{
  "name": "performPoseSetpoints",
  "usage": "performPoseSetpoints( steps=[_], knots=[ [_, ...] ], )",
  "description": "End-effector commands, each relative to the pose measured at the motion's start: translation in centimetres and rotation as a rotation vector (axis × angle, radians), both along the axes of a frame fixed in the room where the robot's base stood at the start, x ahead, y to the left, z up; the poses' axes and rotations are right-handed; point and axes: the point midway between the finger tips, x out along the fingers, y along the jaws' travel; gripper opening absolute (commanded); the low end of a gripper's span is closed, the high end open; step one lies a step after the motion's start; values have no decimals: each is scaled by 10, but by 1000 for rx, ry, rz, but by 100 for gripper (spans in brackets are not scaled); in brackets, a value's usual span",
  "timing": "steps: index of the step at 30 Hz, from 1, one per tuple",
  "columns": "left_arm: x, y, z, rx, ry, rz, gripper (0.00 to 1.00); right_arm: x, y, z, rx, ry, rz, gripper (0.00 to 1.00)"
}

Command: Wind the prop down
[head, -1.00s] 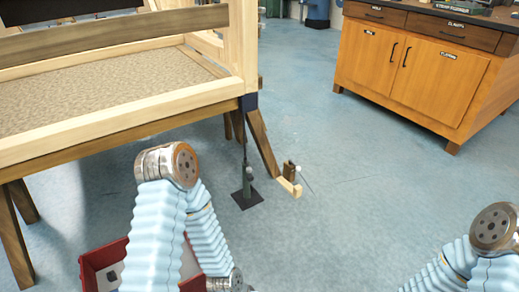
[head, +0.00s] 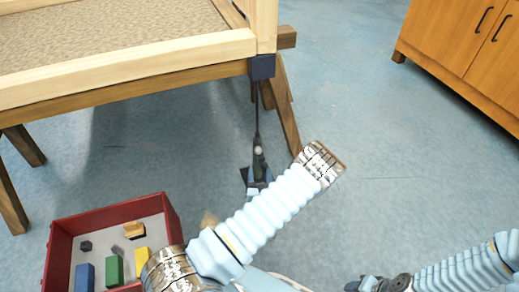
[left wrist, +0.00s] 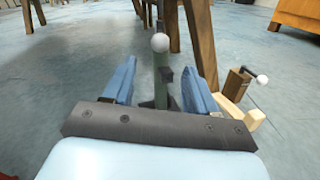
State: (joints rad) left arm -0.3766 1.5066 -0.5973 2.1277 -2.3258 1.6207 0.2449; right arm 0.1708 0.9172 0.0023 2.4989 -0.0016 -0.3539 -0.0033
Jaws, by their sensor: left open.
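The prop (head: 257,160) is a slim dark green stand on a black foot plate, under the dark blue corner bracket (head: 262,67) of the wooden frame. A pale ball knob (left wrist: 160,43) sits on its near side. In the left wrist view my left gripper (left wrist: 160,84) is open, with one blue finger on each side of the prop's post; I cannot tell whether they touch it. In the head view my left arm hides most of this gripper and part of the foot. A dark part of my right gripper (head: 380,284) shows at the bottom edge; its jaws are unclear.
The wooden bodyframe (head: 130,68) rests on trestle legs beside the prop. A red box (head: 60,255) with several coloured blocks stands at lower left. A wooden block with a white ball (left wrist: 238,84) stands right of the prop. A cabinet (head: 460,45) is at upper right; open floor lies between.

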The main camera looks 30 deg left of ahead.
Motion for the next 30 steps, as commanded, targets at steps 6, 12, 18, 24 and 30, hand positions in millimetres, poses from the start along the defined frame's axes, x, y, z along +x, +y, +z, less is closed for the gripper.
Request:
performPoseSetpoints(
  steps=[6,12,18,24,30],
  knots=[
    [31,18,0,1,-7,-6,57,0,0,-4,0,0,0,43],
    [71,44,0,2,-6,-4,57,0,1,-9,2,1,2,43],
    [100,63,0,1,-3,-4,57,0,1,-13,3,2,2,43],
    [113,71,0,0,-3,-4,57,0,2,-14,4,3,2,43],
    [114,72,1,1,-1,-4,57,0,2,-14,4,3,2,43]
  ],
)
